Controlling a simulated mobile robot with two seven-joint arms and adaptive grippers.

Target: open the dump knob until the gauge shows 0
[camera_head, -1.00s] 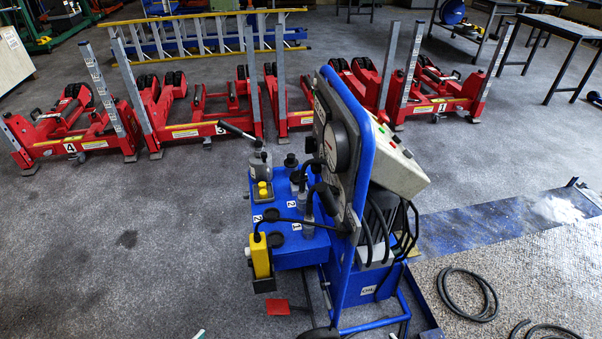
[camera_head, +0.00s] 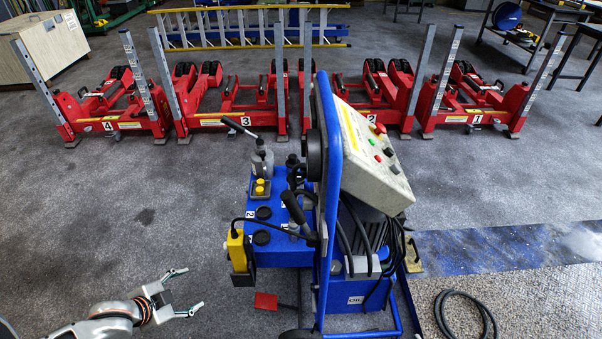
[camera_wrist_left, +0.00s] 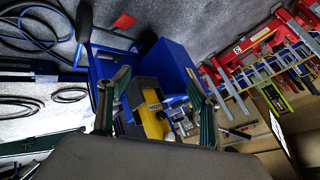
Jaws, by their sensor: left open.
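The blue hydraulic power unit (camera_head: 285,250) stands at the centre of the head view. Its gauge (camera_head: 314,155) is seen edge-on as a dark round housing, so its reading is hidden. Black knobs and caps (camera_head: 262,213) sit on the tank top; I cannot tell which is the dump knob. My left gripper (camera_head: 188,289) is open and empty, left of the unit and apart from it. In the left wrist view, its spread fingers (camera_wrist_left: 158,85) frame the unit's yellow box (camera_wrist_left: 152,112) beyond them. My right gripper is not in view.
A yellow box (camera_head: 238,250) hangs at the tank's left side, and a lever (camera_head: 238,128) sticks up behind it. A grey control box (camera_head: 370,160) tops the frame. Red lifting jacks (camera_head: 240,110) stand in a row behind. The floor left of the unit is clear.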

